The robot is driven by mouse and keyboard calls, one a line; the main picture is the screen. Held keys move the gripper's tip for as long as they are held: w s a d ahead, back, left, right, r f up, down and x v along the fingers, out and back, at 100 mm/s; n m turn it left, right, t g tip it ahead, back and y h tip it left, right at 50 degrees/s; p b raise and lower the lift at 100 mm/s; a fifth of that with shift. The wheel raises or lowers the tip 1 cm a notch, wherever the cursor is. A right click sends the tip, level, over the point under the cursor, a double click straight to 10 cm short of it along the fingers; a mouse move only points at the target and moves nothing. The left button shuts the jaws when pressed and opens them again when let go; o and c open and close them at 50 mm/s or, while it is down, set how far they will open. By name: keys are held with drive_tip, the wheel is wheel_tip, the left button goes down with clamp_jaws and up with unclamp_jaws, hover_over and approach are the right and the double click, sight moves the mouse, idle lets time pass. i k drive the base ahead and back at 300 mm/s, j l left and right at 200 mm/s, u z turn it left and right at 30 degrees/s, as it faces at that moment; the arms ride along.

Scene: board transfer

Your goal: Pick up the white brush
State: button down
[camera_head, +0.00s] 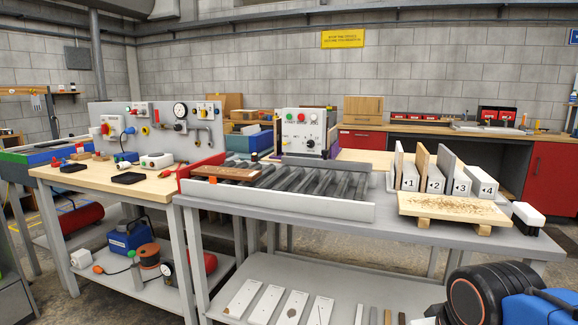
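The white brush (528,214) is at the right end of the grey table (400,222). It looks like a white block with a dark underside, and it lies close to the table's right edge. My gripper is not in view. Part of my arm, black with an orange ring and blue, shows in the lower right corner, in front of and below the brush.
Left of the brush, a wooden board (455,208) lies on supports before numbered upright slots (437,180). A roller conveyor (310,182) with a brown board (226,173) and a control box (304,132) are further left. Bare tabletop lies in front of the wooden board.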

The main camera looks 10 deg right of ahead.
sight(527, 219)
drive_tip(key=i+j+u, duration=0.4)
drive_tip(key=k, duration=0.5)
drive_tip(key=i+l+z, duration=0.15)
drive_tip(key=z, duration=0.3)
drive_tip(key=i+z, duration=0.3)
drive_tip(key=z, duration=0.15)
drive_tip(key=j+z, duration=0.1)
drive_tip(key=z, duration=0.25)
drive_tip(key=k+j+z, duration=0.1)
drive_tip(key=z, duration=0.25)
drive_tip(key=j+z, duration=0.1)
drive_tip(key=z, duration=0.2)
drive_tip(key=k, duration=0.05)
